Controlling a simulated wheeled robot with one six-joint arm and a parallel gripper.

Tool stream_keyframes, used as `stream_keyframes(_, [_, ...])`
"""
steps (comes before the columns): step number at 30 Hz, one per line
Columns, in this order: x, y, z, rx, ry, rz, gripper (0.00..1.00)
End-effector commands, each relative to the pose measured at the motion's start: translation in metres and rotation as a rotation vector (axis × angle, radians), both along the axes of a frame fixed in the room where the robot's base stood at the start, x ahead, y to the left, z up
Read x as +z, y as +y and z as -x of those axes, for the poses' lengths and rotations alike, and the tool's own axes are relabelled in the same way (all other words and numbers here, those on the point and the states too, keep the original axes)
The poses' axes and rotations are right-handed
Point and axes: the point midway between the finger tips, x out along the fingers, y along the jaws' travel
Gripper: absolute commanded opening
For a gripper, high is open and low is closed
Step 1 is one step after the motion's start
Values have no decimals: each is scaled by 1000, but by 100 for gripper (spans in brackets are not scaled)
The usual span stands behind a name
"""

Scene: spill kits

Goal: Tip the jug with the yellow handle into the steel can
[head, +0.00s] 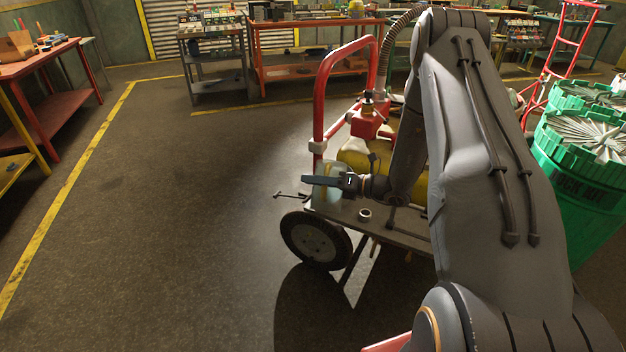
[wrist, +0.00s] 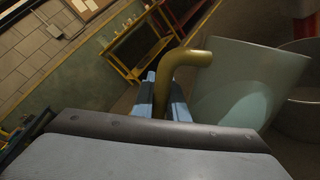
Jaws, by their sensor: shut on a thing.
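My gripper (head: 325,181) is over the left end of the cart's deck in the head view. In the wrist view its jaws (wrist: 165,100) are shut on the yellow handle (wrist: 190,58). The handle belongs to a pale, greenish jug (wrist: 245,85), which shows partly behind my gripper in the head view (head: 327,170). Against the slanted room lines in the wrist view, the jug looks tilted. A grey can (wrist: 300,118), seemingly the steel can, is right beside the jug; whether they touch I cannot tell. I cannot make out the can in the head view. The jug's contents are hidden.
The cart (head: 395,228) has a red handle frame (head: 319,100) and carries a red container (head: 368,122) and a yellow cylinder (head: 356,158). A small ring (head: 364,214) lies on its deck. Green drums (head: 580,160) stand at right. The floor at left is clear.

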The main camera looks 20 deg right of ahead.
Motion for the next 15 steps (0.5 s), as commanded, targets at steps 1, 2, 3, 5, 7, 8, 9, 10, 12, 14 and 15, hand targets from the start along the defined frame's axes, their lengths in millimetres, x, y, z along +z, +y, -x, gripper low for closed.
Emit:
stream_keyframes(1, [1, 0, 0, 0, -2, 0, 0])
stream_keyframes(2, [1, 0, 0, 0, -2, 0, 0])
stream_keyframes(3, [1, 0, 0, 0, -2, 0, 0])
stream_keyframes(5, [1, 0, 0, 0, -3, 1, 0])
stream_keyframes(7, [1, 0, -1, 0, -2, 0, 0])
stream_keyframes(8, [2, 0, -1, 0, 0, -2, 0])
stream_keyframes(9, [3, -1, -1, 0, 4, -4, 0])
stream_keyframes(10, [3, -1, -1, 0, 10, -7, 0])
stream_keyframes(12, [5, -2, -2, 0, 26, -16, 0])
stream_keyframes(14, [6, -3, -3, 1, 40, -24, 0])
stream_keyframes(15, [7, -3, -3, 1, 47, -28, 0])
